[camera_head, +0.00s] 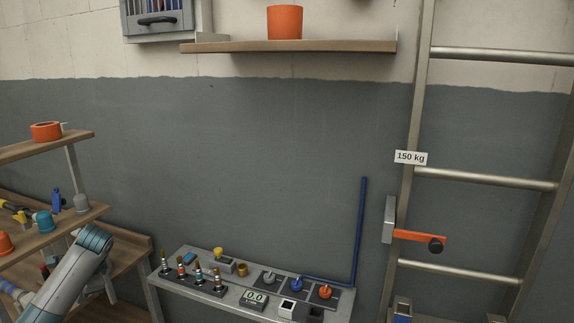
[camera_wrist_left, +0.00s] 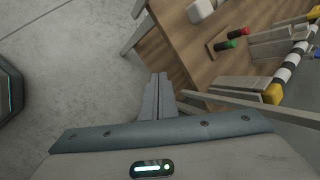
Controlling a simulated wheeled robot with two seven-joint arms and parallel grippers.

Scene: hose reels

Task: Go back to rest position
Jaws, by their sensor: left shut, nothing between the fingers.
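My left arm (camera_head: 72,282) comes in at the lower left of the head view, in front of the wooden shelving. In the left wrist view my left gripper (camera_wrist_left: 158,96) has its two grey fingers together, with nothing between them. The fingers show over the concrete floor (camera_wrist_left: 75,60), beside the edge of a wooden surface (camera_wrist_left: 185,55). I cannot make out the fingertips in the head view. My right gripper is in neither view.
A grey bench (camera_head: 185,285) with connectors, a display and coloured knobs stands at the bottom middle. Wooden shelves (camera_head: 50,147) hold cups and tape at the left. A metal ladder (camera_head: 486,176) with an orange lever (camera_head: 418,236) stands at the right. Bare floor shows left of my fingers.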

